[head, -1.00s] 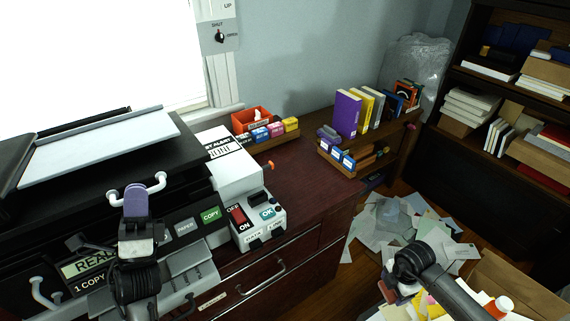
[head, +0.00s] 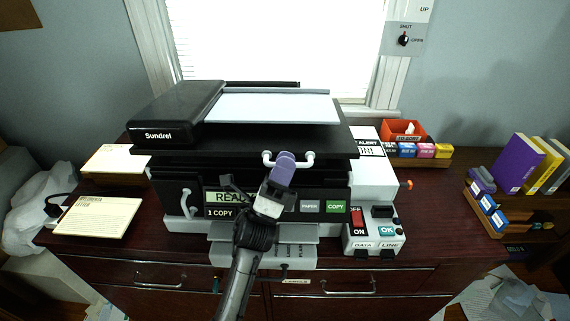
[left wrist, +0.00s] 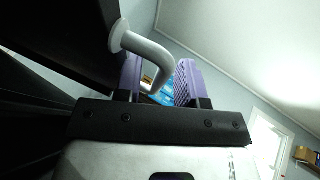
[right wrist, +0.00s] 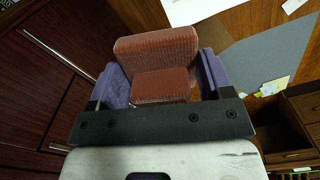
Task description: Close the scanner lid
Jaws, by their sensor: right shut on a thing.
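The black scanner lid (head: 250,140) lies across the top of the printer and looks nearly level in the head view. I cannot tell whether a gap remains under it. Its white handle (head: 268,160) sticks out at the front edge. In the left wrist view the white handle (left wrist: 148,50) curves in between the purple fingers, which stand apart. My right gripper (right wrist: 162,82) shows only in the right wrist view, shut on a reddish-brown textured block (right wrist: 158,50).
A control box (head: 372,232) with switches stands right of the printer on the dark red cabinet (head: 110,247). Paper stacks (head: 97,217) are at the left. Papers litter the floor at right.

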